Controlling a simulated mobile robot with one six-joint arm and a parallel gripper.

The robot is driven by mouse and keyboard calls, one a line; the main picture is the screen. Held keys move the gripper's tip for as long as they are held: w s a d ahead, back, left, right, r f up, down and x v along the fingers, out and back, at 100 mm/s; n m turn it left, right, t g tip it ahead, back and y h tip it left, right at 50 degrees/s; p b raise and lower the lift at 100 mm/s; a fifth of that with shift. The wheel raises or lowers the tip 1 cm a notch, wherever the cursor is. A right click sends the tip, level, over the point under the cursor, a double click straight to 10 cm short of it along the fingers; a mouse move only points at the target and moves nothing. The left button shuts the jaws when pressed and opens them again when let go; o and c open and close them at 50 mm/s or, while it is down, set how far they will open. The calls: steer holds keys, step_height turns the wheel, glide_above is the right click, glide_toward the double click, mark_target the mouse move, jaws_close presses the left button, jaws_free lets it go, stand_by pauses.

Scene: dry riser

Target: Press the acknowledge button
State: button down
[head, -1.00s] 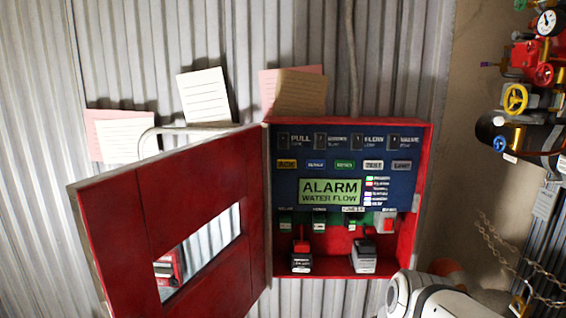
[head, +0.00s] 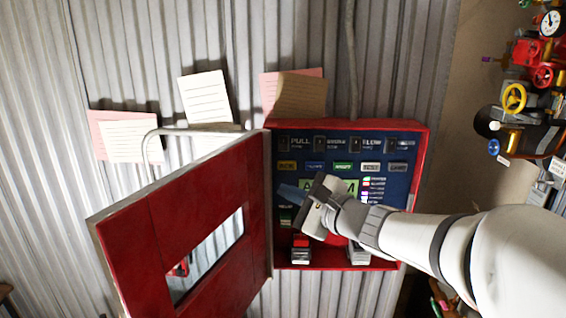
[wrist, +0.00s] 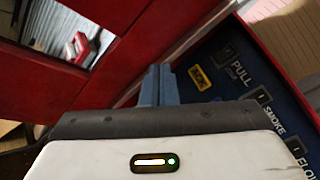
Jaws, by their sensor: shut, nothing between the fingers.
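The open red alarm box holds a blue panel (head: 345,150) with a row of coloured buttons. The leftmost one is a yellow button (head: 287,166), which also shows in the wrist view (wrist: 199,77); its lettering is too blurred to read surely, so I cannot confirm it is the acknowledge button. My gripper (head: 283,192) is shut and empty. Its blue fingers are in front of the panel's left side, just below the yellow button in the head view. In the wrist view the fingertips (wrist: 160,72) are left of that button, apart from it. My wrist hides much of the green display (head: 350,187).
The red door (head: 165,220) with its window hangs open on the left, close to my fingers. Blue, green and grey buttons continue right of the yellow one. Several switches (head: 320,143) line the top. Paper notes (head: 205,97) hang on the corrugated wall.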

mark_target(287, 165)
steer(key=shift+w+r, duration=0.1)
steer(key=shift+w, duration=0.05)
steer(key=shift+w+d+p, duration=0.2)
steer(key=shift+w+p, duration=0.5)
steer(key=shift+w, duration=3.6)
steer(key=shift+w, duration=0.1)
steer(key=shift+w+b, duration=0.3)
steer(key=shift+b, duration=0.1)
